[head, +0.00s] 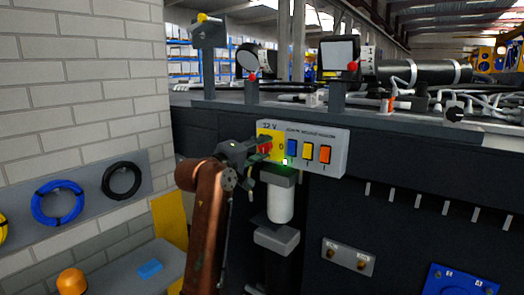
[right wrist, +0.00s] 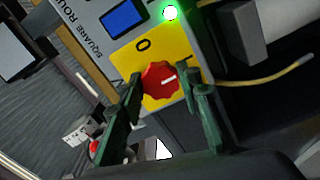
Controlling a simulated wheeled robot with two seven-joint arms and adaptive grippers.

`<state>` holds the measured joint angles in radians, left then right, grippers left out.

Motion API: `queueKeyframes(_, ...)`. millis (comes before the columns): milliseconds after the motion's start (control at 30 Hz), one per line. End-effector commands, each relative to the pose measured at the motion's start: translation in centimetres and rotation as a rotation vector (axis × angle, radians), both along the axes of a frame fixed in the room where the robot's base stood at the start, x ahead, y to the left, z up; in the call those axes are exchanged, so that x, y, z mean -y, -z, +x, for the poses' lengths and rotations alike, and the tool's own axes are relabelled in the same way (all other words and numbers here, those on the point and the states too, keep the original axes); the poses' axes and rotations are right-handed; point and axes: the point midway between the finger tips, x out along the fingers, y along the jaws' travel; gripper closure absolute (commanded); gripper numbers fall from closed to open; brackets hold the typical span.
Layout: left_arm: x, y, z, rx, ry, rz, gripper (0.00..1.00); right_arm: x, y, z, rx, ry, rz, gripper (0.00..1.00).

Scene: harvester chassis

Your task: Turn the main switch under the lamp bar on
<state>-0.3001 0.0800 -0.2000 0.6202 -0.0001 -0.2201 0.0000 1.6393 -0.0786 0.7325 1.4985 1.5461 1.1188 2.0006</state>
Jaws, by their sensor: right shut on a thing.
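The main switch is a red knob (right wrist: 158,72) on a yellow plate (right wrist: 146,46) marked 0. The white line on the knob points right in the wrist view, away from the 0. My right gripper (right wrist: 163,88) has its green fingers on either side of the knob and is shut on it. In the head view the right gripper (head: 258,150) partly covers the knob. A green light (right wrist: 170,13) glows on the panel. My left gripper is out of view.
Blue, yellow and orange rocker switches (head: 308,152) sit right of the knob. A white cylinder (head: 280,202) hangs below the panel. Lamps (head: 340,54) stand above on the chassis. A brick wall (head: 80,80) with cable coils is at left.

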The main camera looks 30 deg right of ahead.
Motion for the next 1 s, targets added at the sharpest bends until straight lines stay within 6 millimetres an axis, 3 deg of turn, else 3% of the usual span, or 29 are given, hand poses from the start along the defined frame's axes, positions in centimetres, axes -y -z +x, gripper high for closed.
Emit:
queueKeyframes(533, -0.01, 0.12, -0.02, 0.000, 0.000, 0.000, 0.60, 0.02, 0.19, 0.03, 0.022, 0.001, 0.014, 0.93)
queueKeyframes(567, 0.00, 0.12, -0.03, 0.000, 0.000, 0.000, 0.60, 0.02, 0.19, 0.03, 0.022, 0.001, 0.014, 0.68)
queueKeyframes(800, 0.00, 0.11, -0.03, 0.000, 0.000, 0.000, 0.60, 0.01, 0.13, 0.03, 0.022, 0.000, 0.012, 0.51)
queueKeyframes(1000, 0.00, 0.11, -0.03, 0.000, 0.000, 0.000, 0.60, 0.01, 0.08, 0.02, 0.022, 0.000, 0.012, 0.50)
